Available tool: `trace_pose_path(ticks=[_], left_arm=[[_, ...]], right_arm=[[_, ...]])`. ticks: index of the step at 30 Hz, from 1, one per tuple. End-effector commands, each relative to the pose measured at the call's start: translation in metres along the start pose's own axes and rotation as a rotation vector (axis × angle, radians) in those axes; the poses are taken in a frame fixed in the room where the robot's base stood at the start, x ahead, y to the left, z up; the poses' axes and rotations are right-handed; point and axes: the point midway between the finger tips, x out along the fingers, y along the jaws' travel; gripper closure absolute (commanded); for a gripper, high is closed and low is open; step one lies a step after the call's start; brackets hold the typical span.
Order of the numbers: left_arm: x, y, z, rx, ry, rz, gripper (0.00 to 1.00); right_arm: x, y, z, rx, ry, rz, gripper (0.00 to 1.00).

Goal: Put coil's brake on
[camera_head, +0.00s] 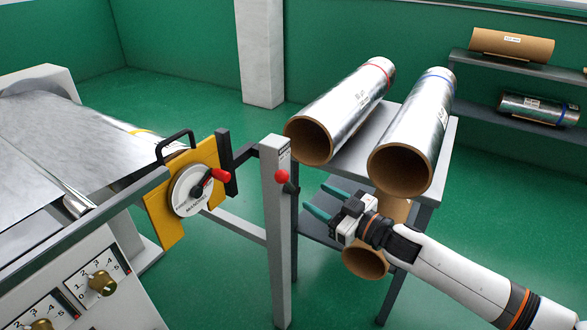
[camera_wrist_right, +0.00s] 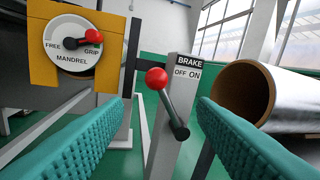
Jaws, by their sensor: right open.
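The brake lever has a red ball knob (camera_wrist_right: 156,78) and a dark arm. It is mounted on a grey post (camera_head: 279,240) whose label (camera_wrist_right: 188,68) reads BRAKE, OFF, ON. In the right wrist view the knob leans up and left, on the OFF side, and the arm runs down and right. The lever also shows in the head view (camera_head: 283,177). My right gripper (camera_head: 316,198) has teal fingers, open and empty, pointing at the post. In the wrist view the lever appears between its fingertips (camera_wrist_right: 163,101), apparently without contact. My left gripper is out of view.
A yellow plate (camera_head: 168,226) carries a MANDREL dial (camera_head: 193,190) with its red handle towards GRIP. Foil rolls (camera_head: 345,105) lie on a grey stand (camera_head: 445,150) behind my right gripper. Shelves with more rolls (camera_head: 512,45) stand at the back right. A knob panel (camera_head: 95,280) is at front left.

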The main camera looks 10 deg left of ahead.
Motion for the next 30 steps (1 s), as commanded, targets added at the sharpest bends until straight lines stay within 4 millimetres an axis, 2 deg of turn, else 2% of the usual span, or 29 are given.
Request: trace_pose_path(ticks=[5,11,16,21,30], left_arm=[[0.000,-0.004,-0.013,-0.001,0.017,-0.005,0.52],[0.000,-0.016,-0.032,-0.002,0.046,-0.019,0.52],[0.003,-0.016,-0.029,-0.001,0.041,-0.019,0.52],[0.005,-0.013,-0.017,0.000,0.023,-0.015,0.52],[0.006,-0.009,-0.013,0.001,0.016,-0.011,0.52]], right_arm=[[0.013,0.004,0.006,-0.003,-0.006,0.019,0.48],[0.051,0.004,0.007,-0.004,-0.007,0.017,0.48],[0.085,0.005,0.006,-0.004,-0.006,0.016,0.48],[0.108,0.005,0.006,-0.005,-0.006,0.015,0.48],[0.121,0.005,0.006,-0.004,-0.005,0.015,0.48]])
